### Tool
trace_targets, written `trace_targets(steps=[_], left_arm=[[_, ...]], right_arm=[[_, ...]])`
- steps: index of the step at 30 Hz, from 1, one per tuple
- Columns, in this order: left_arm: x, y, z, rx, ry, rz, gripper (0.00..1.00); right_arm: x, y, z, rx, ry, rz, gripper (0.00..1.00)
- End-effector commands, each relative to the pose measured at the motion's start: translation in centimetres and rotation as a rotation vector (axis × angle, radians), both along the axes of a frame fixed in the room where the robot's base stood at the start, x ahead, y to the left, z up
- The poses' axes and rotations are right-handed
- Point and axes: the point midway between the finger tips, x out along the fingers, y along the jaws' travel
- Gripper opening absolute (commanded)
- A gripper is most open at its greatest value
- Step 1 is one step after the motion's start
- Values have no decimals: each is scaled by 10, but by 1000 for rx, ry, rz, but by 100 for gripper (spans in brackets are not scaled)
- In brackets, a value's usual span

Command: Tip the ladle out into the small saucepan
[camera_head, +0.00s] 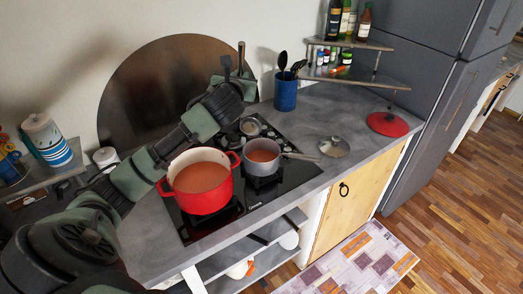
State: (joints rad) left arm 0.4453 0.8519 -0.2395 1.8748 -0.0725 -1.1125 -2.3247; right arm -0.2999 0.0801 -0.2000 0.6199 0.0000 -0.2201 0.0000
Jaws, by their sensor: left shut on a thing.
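The small grey saucepan (262,169) stands on the black hob with orange-red liquid inside and its handle pointing right. My left gripper (238,76) is above and behind the pots, shut on the ladle. The ladle's handle (241,53) sticks up past the fingers. A small grey round shape (250,127), apparently the ladle's bowl, shows just behind the saucepan's rim in the picture; I cannot tell what it holds or its exact height. A large red pot (203,205) with orange-red liquid stands left of the saucepan. My right gripper is not in view.
A glass lid (334,147) and a red lid (388,124) lie on the counter at the right. A blue utensil holder (286,93) stands behind the hob. A corner shelf (352,78) holds bottles and jars.

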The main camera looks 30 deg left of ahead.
Motion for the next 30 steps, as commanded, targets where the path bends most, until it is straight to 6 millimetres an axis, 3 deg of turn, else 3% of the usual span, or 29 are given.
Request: trace_targets(steps=[21, 30], left_arm=[[38, 94, -2, -266, 108, -1, 0], [49, 119, -6, -342, 140, -5, 0]], right_arm=[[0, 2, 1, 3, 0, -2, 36], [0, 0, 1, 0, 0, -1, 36]])
